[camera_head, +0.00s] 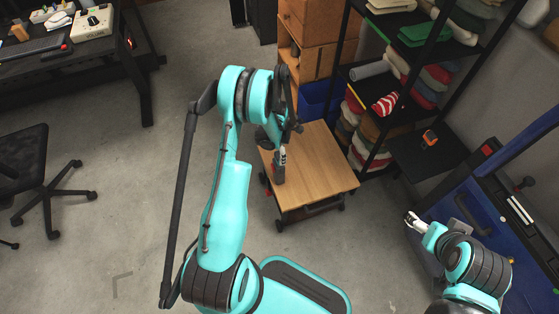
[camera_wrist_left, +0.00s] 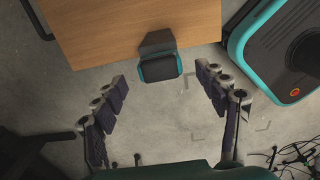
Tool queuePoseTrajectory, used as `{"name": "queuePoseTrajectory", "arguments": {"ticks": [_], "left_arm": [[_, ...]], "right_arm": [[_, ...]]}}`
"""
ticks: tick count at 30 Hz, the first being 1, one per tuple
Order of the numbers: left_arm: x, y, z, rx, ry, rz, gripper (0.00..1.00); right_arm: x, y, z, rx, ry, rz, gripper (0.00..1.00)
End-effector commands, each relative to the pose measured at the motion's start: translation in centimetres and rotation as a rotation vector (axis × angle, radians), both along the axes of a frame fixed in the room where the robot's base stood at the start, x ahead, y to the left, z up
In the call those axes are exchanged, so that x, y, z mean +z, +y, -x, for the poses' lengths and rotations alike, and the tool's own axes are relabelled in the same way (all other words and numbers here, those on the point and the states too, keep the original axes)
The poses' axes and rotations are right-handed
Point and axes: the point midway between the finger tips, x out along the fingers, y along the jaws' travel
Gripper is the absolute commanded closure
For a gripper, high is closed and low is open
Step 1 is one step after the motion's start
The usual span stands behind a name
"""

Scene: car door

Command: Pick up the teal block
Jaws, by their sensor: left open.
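A block (camera_wrist_left: 158,67) with dark grey faces and teal edging stands at the edge of the wooden tabletop (camera_wrist_left: 100,25) in the left wrist view. My left gripper (camera_wrist_left: 161,77) is open, with one finger on each side of the block and visible gaps to it. In the head view, my left gripper (camera_head: 282,156) hangs over the left edge of the tabletop, with a dark block-like shape (camera_head: 279,174) just below it. My right gripper (camera_head: 412,220) is at the lower right, away from the table; its opening is too small to judge.
Black shelving (camera_head: 410,95) with folded fabrics stands behind the small wheeled table (camera_head: 325,170). A blue door panel (camera_head: 475,215) is at the right. A chair (camera_head: 30,180) and desk (camera_head: 75,65) are at the left. The right part of the tabletop is clear.

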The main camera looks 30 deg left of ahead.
Motion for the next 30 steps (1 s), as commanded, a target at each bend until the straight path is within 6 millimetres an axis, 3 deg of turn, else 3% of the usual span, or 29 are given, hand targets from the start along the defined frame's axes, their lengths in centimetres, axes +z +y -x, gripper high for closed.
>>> {"name": "queuePoseTrajectory", "arguments": {"ticks": [1, 5, 12, 14, 18, 19, 30], "left_arm": [[-1.4, -0.1, -0.1, -0.001, 0.000, 0.000, 0.28], [-3.1, -0.1, -0.1, -0.001, 0.001, -0.001, 0.28], [-3.2, -0.1, -0.1, -0.002, 0.002, -0.001, 0.28], [-3.1, -0.1, -0.1, -0.002, 0.002, -0.001, 0.41], [-3.1, -0.1, -0.1, -0.002, 0.002, -0.001, 0.78], [-3.1, -0.1, -0.1, -0.002, 0.002, -0.001, 0.82], [-2.8, -0.1, -0.1, -0.002, 0.001, -0.001, 0.82]], "right_arm": [[-1.0, 0.0, 0.0, 0.000, 0.000, 0.000, 0.23], [-1.7, 0.0, 0.0, 0.000, 0.000, 0.000, 0.23], [-1.6, 0.0, 0.0, 0.000, 0.000, 0.000, 0.23], [-1.6, 0.0, 0.0, 0.000, 0.000, 0.000, 0.23], [-1.6, 0.0, 0.0, 0.000, 0.000, 0.000, 0.23], [-1.6, 0.0, 0.0, 0.000, 0.000, 0.000, 0.23], [-1.4, 0.0, 0.0, 0.000, 0.000, 0.000, 0.23]]}}
